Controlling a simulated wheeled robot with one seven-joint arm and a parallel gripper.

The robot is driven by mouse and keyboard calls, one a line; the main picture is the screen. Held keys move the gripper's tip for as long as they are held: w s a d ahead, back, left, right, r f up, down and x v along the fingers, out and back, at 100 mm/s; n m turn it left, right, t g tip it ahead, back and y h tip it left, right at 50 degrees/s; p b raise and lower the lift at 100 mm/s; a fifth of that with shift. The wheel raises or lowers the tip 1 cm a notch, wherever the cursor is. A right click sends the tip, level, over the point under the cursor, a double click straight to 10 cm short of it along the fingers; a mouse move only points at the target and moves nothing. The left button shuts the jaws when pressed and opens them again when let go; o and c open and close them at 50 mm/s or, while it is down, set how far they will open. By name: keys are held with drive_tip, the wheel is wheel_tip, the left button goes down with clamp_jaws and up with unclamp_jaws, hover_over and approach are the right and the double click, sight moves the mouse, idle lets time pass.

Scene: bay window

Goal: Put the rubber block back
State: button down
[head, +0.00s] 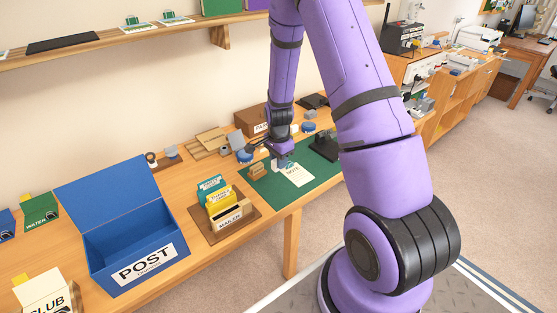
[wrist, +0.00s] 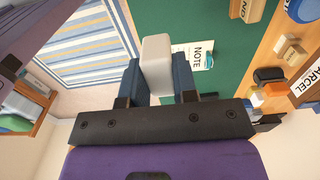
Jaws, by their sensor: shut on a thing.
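My gripper (head: 283,158) is over the green mat (head: 322,178) on the desk, near the white card marked NOTE (head: 294,176). In the wrist view its two blue fingers (wrist: 160,80) are shut on a pale grey-white block (wrist: 156,52), which looks like the rubber block. The block sticks out beyond the fingertips. The NOTE card (wrist: 203,50) lies just right of the block in the wrist view, with a small teal mark on it. The head view is too small to tell whether the block touches the card or mat.
A small wooden piece (head: 257,169) stands at the mat's left edge, and a black object (head: 325,147) at its far right. The MAILER holder (head: 230,216) and blue POST box (head: 131,245) stand to the left. A brown parcel box (head: 251,119) and small items sit behind.

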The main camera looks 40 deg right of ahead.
sight(279, 196)
drive_tip(key=shift+f, duration=6.65)
drive_tip(key=shift+f, duration=0.25)
drive_tip(key=c, duration=0.8)
unclamp_jaws()
